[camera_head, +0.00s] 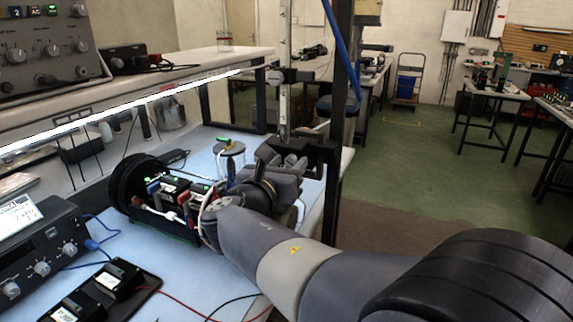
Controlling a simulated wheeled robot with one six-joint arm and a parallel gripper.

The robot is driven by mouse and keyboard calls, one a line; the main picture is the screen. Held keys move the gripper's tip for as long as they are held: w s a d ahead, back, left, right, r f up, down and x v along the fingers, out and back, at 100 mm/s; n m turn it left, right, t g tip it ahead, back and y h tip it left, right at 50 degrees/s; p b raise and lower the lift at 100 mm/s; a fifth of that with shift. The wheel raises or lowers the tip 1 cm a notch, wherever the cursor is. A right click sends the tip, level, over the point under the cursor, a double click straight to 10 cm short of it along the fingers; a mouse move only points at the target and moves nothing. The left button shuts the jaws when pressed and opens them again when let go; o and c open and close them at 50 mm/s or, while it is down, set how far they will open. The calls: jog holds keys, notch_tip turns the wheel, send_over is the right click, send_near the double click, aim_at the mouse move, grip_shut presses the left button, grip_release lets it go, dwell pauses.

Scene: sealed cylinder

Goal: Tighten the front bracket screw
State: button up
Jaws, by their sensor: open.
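The cylinder's opened assembly lies on the blue bench mat (225,285). It has a round black end (126,186) at the left and a chassis (172,193) with electronics, small green lights and white and red wires. The front bracket and its screw cannot be made out; my arm covers the right end of the assembly. My arm reaches in from the lower right. My gripper (285,163) is dark, open and small in view, just right of the assembly and above the mat. Nothing can be seen held in it. Whether it touches anything cannot be told.
A small round container (230,153) with a green-topped item stands behind the assembly. A dark post (340,130) rises at the bench's right end. A meter (40,255) and a black tray of modules (105,290) with cables fill the left front.

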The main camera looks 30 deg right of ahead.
grip_shut()
dwell(0.3)
